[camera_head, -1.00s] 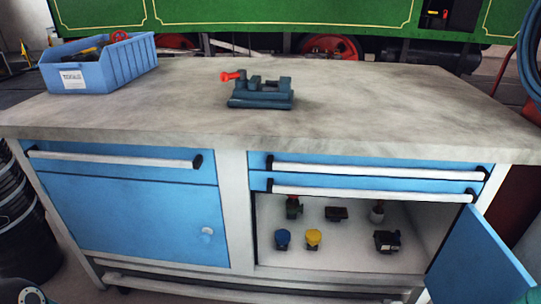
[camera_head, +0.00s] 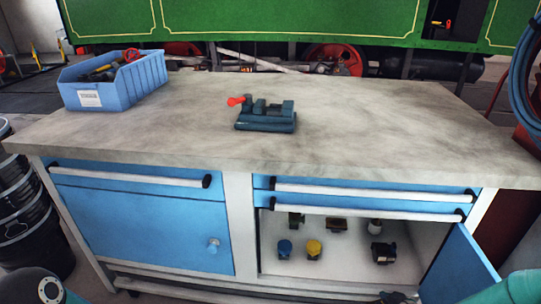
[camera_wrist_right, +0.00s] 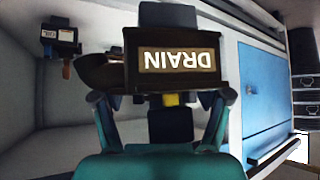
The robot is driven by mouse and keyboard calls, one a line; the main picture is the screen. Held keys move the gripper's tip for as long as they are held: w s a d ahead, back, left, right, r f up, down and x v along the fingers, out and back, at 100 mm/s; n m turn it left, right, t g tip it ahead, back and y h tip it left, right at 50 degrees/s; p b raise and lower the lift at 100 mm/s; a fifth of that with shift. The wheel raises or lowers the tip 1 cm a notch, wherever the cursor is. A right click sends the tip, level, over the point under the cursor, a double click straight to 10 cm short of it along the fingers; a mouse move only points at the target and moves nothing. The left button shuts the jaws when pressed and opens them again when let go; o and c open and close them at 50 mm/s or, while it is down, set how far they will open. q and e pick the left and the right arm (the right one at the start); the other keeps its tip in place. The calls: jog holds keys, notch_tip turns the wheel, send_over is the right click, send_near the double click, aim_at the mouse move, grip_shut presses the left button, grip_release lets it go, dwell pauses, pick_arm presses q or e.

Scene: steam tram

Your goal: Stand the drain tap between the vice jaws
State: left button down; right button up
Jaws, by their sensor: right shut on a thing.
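My right gripper (camera_wrist_right: 160,108) is shut on the drain tap (camera_wrist_right: 118,72), a dark body with a label reading DRAIN, upside down in the right wrist view. Both fingers flank its near side; part of the tap is hidden behind the label block. The dark blue-grey vice (camera_head: 266,122) with a red handle (camera_head: 237,101) stands on the workbench (camera_head: 360,120), and nothing shows between its jaws. My left gripper is out of view.
The open cabinet compartment (camera_head: 345,262) holds several fittings, including a blue one (camera_head: 285,248), a yellow one (camera_head: 314,249) and a dark one (camera_head: 382,253). Its blue door (camera_head: 460,265) stands open at right. A blue bin (camera_head: 115,84) stands back left on the bench. The bench around the vice is clear.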

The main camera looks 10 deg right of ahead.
jog(key=shift+n+y, duration=0.3)
jog(key=shift+n, duration=0.2)
jog(key=w+a+r+p, duration=0.1)
jog(key=a+r+p, duration=0.2)
jog(key=r, duration=0.3)
jog(key=w+a+r+p, duration=0.1)
jog(key=a+r+p, duration=0.3)
jog(key=r, duration=0.3)
jog(key=w+a+r+p, duration=0.2)
jog(key=a+r+p, duration=0.1)
jog(key=r+p, duration=0.3)
jog(key=shift+w+a+r, duration=0.1)
jog(key=shift+a+r, duration=0.2)
jog(key=shift+r, duration=0.05)
jog(key=a+r+m+h+p, duration=0.1)
jog(key=a+r+p, duration=0.2)
jog(key=r+p, duration=0.35)
jog(key=a+r+m+p, duration=0.1)
jog(key=a+r+p, duration=0.2)
jog(key=r+p, duration=0.35)
jog(key=d+m, duration=0.1)
jog(key=s+d+h, duration=0.1)
jog(key=d+m+h, duration=0.1)
jog(key=d, duration=0.1)
jog(key=shift+s+d+r+m+b, duration=0.1)
jog(key=shift+s+m+b, duration=0.2)
jog(key=shift+s+b, duration=0.1)
